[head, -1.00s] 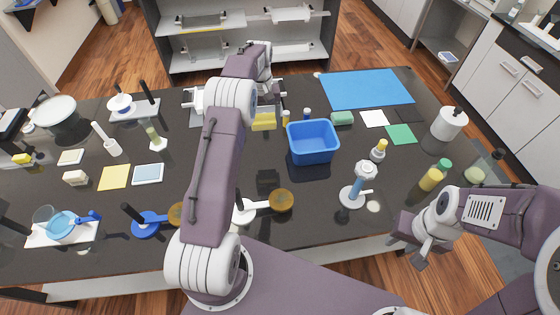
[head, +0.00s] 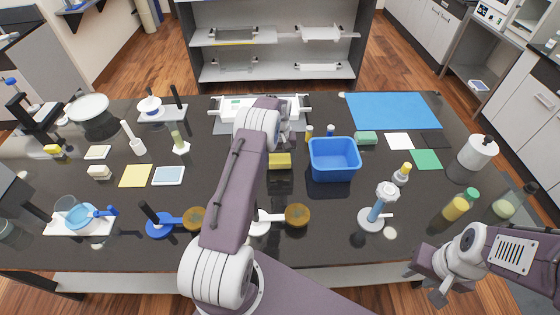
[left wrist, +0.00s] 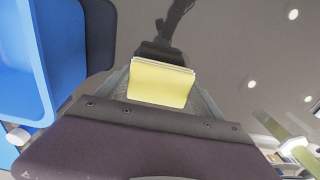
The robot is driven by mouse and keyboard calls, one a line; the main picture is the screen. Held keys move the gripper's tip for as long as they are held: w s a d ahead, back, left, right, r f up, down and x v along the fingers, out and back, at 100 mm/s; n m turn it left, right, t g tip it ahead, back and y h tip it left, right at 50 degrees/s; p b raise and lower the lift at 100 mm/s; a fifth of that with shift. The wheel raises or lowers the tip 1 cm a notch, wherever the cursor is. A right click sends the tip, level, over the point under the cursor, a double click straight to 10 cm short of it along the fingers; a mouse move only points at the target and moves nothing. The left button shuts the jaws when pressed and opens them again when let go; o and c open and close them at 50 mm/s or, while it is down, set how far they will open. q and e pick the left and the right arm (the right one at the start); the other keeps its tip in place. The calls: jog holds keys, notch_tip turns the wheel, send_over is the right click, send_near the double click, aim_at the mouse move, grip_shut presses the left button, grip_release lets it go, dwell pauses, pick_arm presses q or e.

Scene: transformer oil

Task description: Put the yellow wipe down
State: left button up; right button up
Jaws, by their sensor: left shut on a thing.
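The yellow wipe (head: 279,162) is a small folded yellow pad just left of the blue bin (head: 334,172) in the head view. My left gripper (head: 281,150) is shut on it. In the left wrist view the wipe (left wrist: 160,85) sits between the fingers, its layered edge facing away, over the dark tabletop. I cannot tell whether its underside touches the table. My left forearm hides part of the table to the left of it. My right gripper (head: 429,279) is empty, with fingers apart, by the table's front right edge.
A flat yellow sheet (head: 135,176) lies at the left beside a pale blue pad (head: 168,176). Small bottles (head: 309,132) stand behind the wipe, near a white device (head: 225,106). A brown-ended tool (head: 297,214) lies in front. The dark table between is bare.

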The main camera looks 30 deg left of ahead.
pick_arm(q)
jog(key=shift+f, duration=0.65)
jog(key=shift+w+f, duration=0.1)
jog(key=shift+f, duration=0.25)
jog(key=o, duration=1.2)
